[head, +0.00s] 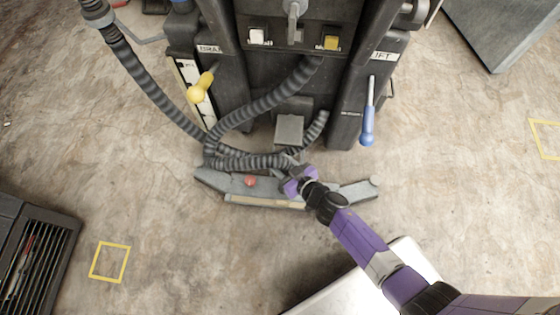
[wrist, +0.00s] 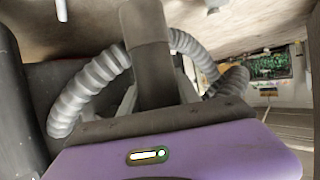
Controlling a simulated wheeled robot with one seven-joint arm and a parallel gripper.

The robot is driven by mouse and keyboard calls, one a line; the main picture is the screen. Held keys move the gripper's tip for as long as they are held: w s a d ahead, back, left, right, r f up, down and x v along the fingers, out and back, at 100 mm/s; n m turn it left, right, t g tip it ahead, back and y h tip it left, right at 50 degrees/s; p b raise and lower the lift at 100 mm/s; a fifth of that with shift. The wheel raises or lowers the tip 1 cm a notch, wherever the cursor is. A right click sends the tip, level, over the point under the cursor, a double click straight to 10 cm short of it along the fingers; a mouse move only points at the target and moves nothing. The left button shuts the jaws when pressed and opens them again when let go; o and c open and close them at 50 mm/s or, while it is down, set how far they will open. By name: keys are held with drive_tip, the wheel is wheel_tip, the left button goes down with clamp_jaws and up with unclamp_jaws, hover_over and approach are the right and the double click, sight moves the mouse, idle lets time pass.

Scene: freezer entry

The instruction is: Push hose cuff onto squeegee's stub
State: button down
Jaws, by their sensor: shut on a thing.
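The squeegee (head: 345,191) is a wide grey bar low on the floor behind the machine, with a red knob (head: 250,181) left of its middle. The ribbed grey hose (head: 262,104) loops down from the machine, and its lower run ends at my gripper (head: 298,183). My purple gripper is over the middle of the squeegee, shut on the hose cuff. In the wrist view a smooth dark grey tube, apparently the cuff (wrist: 148,52), rises beyond the purple gripper body (wrist: 175,155), with ribbed hose (wrist: 88,93) behind it. I cannot make out the stub or whether the cuff touches it.
The dark machine (head: 290,75) stands just behind the squeegee, with a yellow-handled lever (head: 200,88) and a blue-handled lever (head: 368,125). A dark slatted crate (head: 30,250) is at lower left. Bare concrete floor lies around, with yellow marked squares (head: 110,262).

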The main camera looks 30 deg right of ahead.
drive_tip(key=shift+f+b, duration=2.7)
drive_tip(key=shift+f, duration=0.15)
drive_tip(key=shift+f+b, duration=1.9)
drive_tip(key=shift+f, duration=0.8)
drive_tip(key=c, duration=0.8)
unclamp_jaws()
drive_tip(key=p+v, duration=0.3)
drive_tip(key=v, duration=0.4)
drive_tip(key=shift+s+r+p, duration=0.15)
drive_tip(key=shift+s+p, duration=0.15)
drive_tip(key=shift+s, duration=0.05)
